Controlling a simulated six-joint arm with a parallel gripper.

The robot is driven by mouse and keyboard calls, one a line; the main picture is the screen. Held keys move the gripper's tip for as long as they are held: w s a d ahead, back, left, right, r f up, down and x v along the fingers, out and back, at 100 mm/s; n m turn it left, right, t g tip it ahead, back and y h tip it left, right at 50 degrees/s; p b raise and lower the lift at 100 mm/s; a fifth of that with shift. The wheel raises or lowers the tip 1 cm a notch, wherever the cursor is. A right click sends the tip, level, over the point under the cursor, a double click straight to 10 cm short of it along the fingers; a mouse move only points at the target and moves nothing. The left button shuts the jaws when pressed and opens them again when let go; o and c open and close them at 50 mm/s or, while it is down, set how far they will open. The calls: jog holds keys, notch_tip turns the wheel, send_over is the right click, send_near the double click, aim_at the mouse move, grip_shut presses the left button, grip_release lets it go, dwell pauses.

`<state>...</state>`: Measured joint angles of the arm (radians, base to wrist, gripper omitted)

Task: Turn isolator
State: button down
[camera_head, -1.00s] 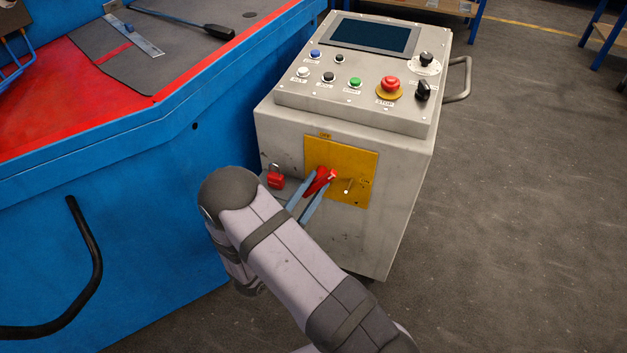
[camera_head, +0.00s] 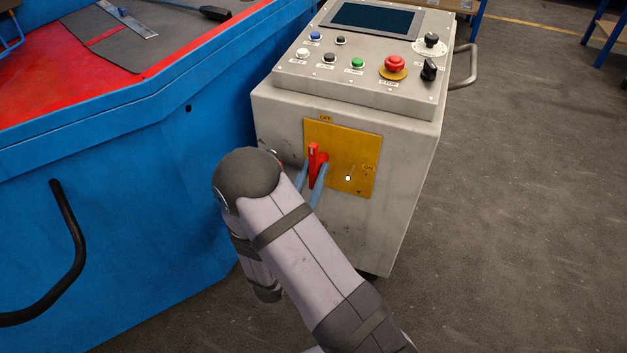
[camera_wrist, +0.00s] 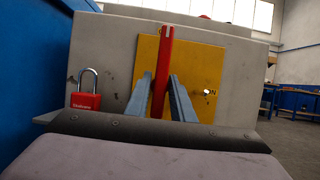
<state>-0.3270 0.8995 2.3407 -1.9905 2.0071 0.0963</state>
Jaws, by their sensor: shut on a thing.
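The isolator is a red handle (camera_head: 315,165) on a yellow plate (camera_head: 350,152) on the front of a grey control cabinet (camera_head: 285,120). The plate has OFF at its top and ON at its right. The handle stands about upright, its end toward OFF. My gripper (camera_head: 312,178) is shut on the handle, with one blue-grey finger on each side. In the wrist view the red handle (camera_wrist: 162,72) rises between the two fingers (camera_wrist: 161,98). My arm hides the lower left of the cabinet in the head view.
A pale peg (camera_head: 348,178) stands out near ON. A blue machine (camera_head: 130,200) is close on the left. Open floor (camera_head: 510,190) lies to the right.

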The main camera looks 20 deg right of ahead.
dwell(0.3)
jog(key=c, duration=1.7)
grip_release()
jog(key=shift+s+a+f, duration=0.1)
jog(key=shift+v, duration=3.55)
